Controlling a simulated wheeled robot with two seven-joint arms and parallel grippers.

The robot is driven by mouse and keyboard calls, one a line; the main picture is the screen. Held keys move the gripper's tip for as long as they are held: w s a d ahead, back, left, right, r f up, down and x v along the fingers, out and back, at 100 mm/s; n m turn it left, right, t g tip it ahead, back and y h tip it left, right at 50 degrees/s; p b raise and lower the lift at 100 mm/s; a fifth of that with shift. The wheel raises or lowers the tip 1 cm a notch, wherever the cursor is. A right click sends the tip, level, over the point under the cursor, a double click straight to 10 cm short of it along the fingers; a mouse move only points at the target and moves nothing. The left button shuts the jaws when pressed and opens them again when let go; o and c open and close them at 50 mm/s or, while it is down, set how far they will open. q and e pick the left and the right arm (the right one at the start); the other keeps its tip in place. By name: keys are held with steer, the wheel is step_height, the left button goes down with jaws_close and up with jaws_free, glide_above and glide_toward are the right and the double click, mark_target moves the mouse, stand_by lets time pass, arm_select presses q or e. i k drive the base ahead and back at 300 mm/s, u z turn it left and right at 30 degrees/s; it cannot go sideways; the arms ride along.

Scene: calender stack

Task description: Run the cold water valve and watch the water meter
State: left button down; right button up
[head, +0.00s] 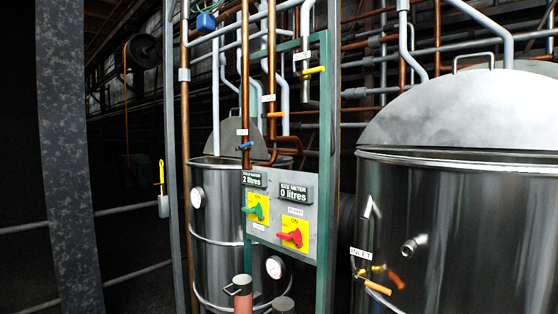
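A grey panel (282,236) on a green frame carries two dark meter displays. The left display (254,179) reads "2 litres", and its small upper line looks like "cold water". The right display (296,194) reads "0 litres". Under the left display is a green rotary handle (256,211) on a yellow plate. Under the right one is a red rotary handle (291,237) on a yellow plate. A small blue valve handle (245,146) sits on a copper pipe above the panel, with a label above it. I cannot read that label. Neither gripper shows.
Another steel vessel (213,240) stands behind the panel. Yellow (314,70) and orange (277,114) valve handles sit on pipes above. A red cylinder (243,301) stands below.

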mark_target(251, 143)
steer(key=z, duration=0.4)
steer(key=k, duration=1)
steer(key=u, duration=0.15)
steer(key=i, duration=0.6)
steer(key=u, duration=0.5)
steer(key=i, duration=0.85)
steer(key=z, duration=0.25)
